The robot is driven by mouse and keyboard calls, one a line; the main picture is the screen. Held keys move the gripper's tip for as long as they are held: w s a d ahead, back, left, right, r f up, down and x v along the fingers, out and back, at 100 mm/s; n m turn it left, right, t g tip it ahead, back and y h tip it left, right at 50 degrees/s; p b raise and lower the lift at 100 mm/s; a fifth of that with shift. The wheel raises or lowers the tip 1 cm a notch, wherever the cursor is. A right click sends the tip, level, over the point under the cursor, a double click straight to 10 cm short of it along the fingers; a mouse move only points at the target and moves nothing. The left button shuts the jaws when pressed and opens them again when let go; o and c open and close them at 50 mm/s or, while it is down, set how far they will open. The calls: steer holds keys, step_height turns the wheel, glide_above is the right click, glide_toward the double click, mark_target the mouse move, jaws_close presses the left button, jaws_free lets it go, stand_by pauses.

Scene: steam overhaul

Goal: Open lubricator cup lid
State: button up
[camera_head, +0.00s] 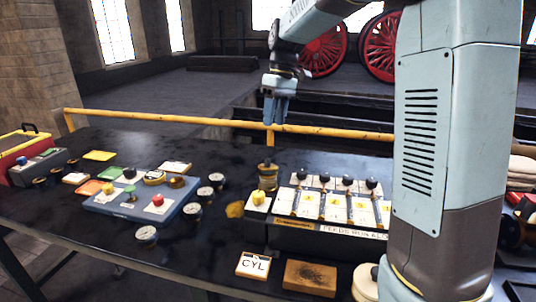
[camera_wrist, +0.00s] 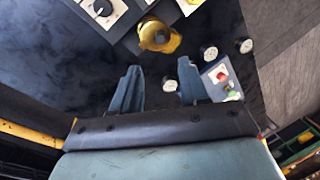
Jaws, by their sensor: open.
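A brass cup (camera_head: 267,170) with a darker top stands on the dark bench at the back left corner of the control panel; I take it for the lubricator cup. In the wrist view a round brass cup (camera_wrist: 156,37) shows from above, with a yellowish part at its side. It lies beyond my fingertips and is not touched. Whether its lid is shut is too small to tell. My gripper (camera_head: 275,104) hangs above the far side of the bench, pointing down. In the wrist view my gripper (camera_wrist: 160,75) is open, with nothing between its fingers.
The control panel (camera_head: 320,237) carries several black-knobbed levers and a yellow knob. A blue tray (camera_head: 120,205) with coloured pieces stands left, with round gauges (camera_head: 205,194) beside it. A yellow rail (camera_head: 180,119) runs behind the bench.

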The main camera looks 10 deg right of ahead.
mark_target(269, 163)
steer(key=x, duration=1.2)
steer(key=shift+c, duration=0.2)
jaws_close()
